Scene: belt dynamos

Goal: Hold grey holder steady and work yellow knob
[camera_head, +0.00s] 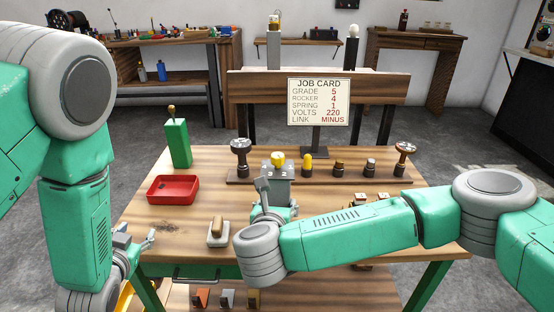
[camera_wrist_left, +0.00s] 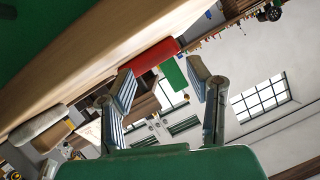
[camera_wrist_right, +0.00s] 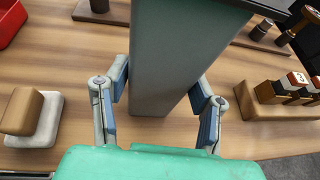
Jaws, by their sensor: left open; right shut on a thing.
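The grey holder (camera_head: 280,188) stands upright on the wooden table with the yellow knob (camera_head: 278,158) on its top. My right gripper (camera_head: 277,205) is shut on the holder's sides, partly hidden by my arm in the head view. In the right wrist view the grey holder (camera_wrist_right: 180,60) stands between the two fingers (camera_wrist_right: 163,88); the knob is out of that view. My left gripper (camera_head: 136,240) is open and empty, low by the table's front left edge, well apart from the holder. In the left wrist view its fingers (camera_wrist_left: 162,78) are spread.
A red tray (camera_head: 173,198) and a green post (camera_head: 177,143) stand at left. A brown-topped pale block (camera_head: 217,232) sits left of the holder. A rack behind holds several knobs, one yellow (camera_head: 307,163). The job card (camera_head: 319,101) stands behind. Small wooden blocks (camera_head: 370,197) lie at right.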

